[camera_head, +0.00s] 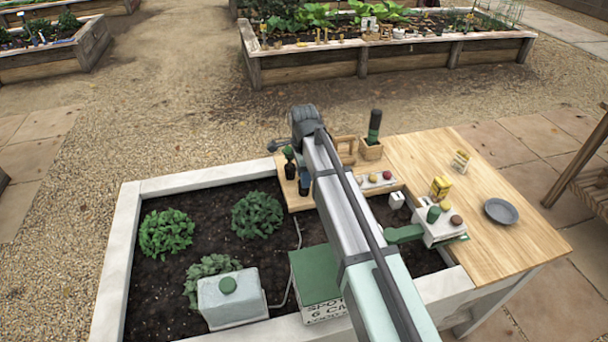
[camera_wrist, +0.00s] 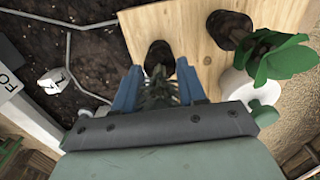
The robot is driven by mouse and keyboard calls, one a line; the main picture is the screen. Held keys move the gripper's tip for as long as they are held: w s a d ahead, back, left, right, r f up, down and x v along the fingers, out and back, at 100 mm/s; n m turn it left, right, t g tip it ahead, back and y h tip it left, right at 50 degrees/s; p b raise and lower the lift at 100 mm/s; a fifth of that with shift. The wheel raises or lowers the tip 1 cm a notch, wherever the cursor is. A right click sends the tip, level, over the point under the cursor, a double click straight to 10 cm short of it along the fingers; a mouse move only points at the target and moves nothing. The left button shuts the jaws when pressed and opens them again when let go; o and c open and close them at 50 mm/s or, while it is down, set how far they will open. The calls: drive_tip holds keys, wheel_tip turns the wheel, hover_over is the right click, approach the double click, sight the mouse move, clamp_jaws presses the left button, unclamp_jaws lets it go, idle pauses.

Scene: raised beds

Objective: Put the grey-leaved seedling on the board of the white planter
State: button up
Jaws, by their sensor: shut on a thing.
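The grey-leaved seedling (camera_wrist: 157,92) is between the blue fingers of my gripper (camera_wrist: 158,76) in the wrist view. My gripper is shut on it. Its dark pot (camera_wrist: 158,54) is over the light wooden board (camera_wrist: 186,35), near one edge; I cannot tell whether it touches. In the head view the board (camera_head: 297,204) lies at the far right corner of the white planter (camera_head: 119,232). My arm hides most of the gripper there.
A green-leaved seedling (camera_wrist: 282,60) in a dark pot stands on the board beside mine. The planter holds bushy plants (camera_head: 257,215), a lidded cover (camera_head: 232,300) and a green-topped box (camera_head: 316,273). A wooden table (camera_head: 480,250) with several small items adjoins it.

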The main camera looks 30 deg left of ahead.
drive_tip(key=o, duration=0.8)
wheel_tip(320, 180, up, 12)
drive_tip(key=shift+r, duration=0.1)
idle(0.5)
